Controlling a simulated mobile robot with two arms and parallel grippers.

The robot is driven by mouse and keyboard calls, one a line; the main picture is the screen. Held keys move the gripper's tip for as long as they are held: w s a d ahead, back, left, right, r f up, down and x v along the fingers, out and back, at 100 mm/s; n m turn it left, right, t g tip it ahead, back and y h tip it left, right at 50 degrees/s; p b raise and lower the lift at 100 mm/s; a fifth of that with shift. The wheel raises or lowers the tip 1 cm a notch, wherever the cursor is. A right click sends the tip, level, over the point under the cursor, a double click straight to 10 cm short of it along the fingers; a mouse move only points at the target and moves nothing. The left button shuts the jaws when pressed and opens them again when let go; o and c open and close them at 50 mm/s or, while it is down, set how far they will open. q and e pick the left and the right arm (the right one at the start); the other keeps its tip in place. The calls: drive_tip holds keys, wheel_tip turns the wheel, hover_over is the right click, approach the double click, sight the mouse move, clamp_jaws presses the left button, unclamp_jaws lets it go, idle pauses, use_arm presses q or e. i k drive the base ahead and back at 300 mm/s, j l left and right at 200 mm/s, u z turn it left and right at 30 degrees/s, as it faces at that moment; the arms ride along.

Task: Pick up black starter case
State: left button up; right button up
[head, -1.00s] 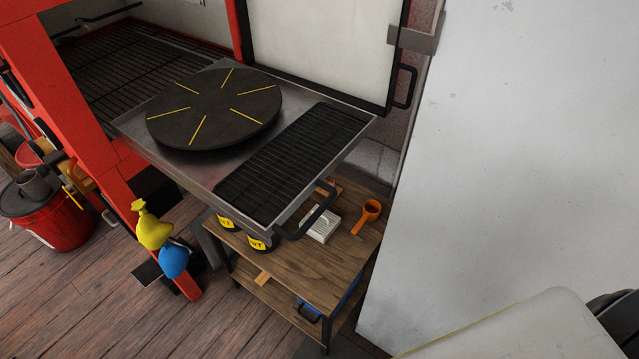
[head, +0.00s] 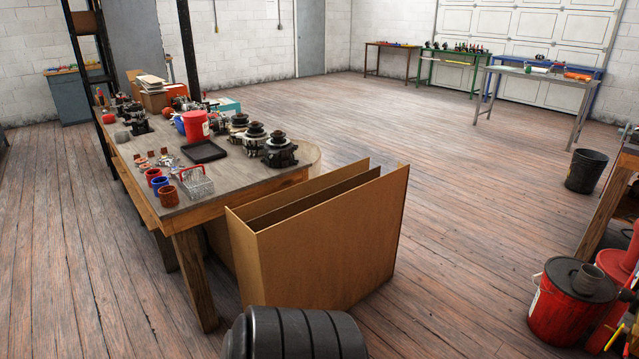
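Neither of my grippers is in view. I cannot tell which thing is the black starter case. Several dark machine parts with round tops, among them a large black one (head: 281,150), stand along the right side of the wooden workbench (head: 228,183). More small dark parts (head: 130,115) stand towards its far left end. A shallow black tray (head: 203,151) lies near the middle of the bench.
An open cardboard box (head: 325,250) stands at the bench's near right end. A red bucket (head: 195,125) and a wire basket (head: 196,182) are on the bench. A red bin (head: 560,310) stands at lower right. The middle floor is clear.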

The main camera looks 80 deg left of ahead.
sight(169, 197)
drive_tip(key=u, duration=3.5)
